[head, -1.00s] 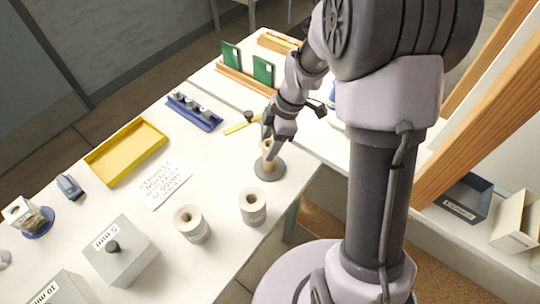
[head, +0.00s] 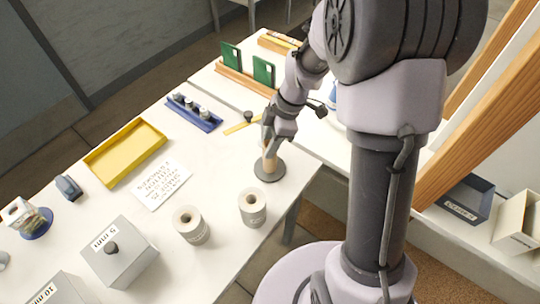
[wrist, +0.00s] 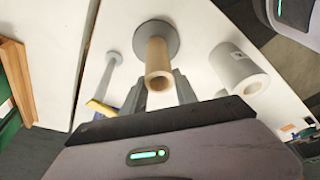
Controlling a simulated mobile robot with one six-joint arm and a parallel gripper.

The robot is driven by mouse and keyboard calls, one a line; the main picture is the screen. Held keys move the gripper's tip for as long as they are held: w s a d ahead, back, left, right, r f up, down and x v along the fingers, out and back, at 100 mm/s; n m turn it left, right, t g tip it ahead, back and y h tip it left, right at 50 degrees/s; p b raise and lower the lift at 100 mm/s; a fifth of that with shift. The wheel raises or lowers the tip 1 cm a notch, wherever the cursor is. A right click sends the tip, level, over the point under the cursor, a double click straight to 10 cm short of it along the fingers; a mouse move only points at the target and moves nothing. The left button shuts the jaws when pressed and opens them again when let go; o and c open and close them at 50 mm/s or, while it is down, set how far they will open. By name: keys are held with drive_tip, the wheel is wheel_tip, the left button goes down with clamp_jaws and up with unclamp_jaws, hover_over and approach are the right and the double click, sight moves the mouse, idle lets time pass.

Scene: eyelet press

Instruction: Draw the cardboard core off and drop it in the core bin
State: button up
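The tan cardboard core (head: 269,161) stands upright on a round grey stand (head: 270,175) near the table's right edge. In the wrist view the core (wrist: 157,57) points towards the camera, with its hollow end nearest and the stand's grey disc (wrist: 155,35) behind it. My gripper (head: 268,142) is above the stand at the core's upper end. In the wrist view my gripper (wrist: 159,92) is open, with one finger on each side of the core's near end and gaps showing. A dark blue labelled bin (head: 466,199) sits low at the right; its label is too small to read surely.
Two pale rolls (head: 253,208) (head: 191,225) stand in front of the stand. A yellow tray (head: 125,152), a printed card (head: 161,185), a blue rack (head: 193,113) and a grey box (head: 119,252) are to the left. A cream bin (head: 517,226) is beside the blue bin.

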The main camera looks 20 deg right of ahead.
clamp_jaws()
drive_tip(key=shift+r+p, duration=0.4)
drive_tip(key=shift+r, duration=0.35)
wheel_tip(320, 180, up, 13)
drive_tip(key=p, duration=0.9)
idle(0.7)
drive_tip(key=shift+f, duration=0.15)
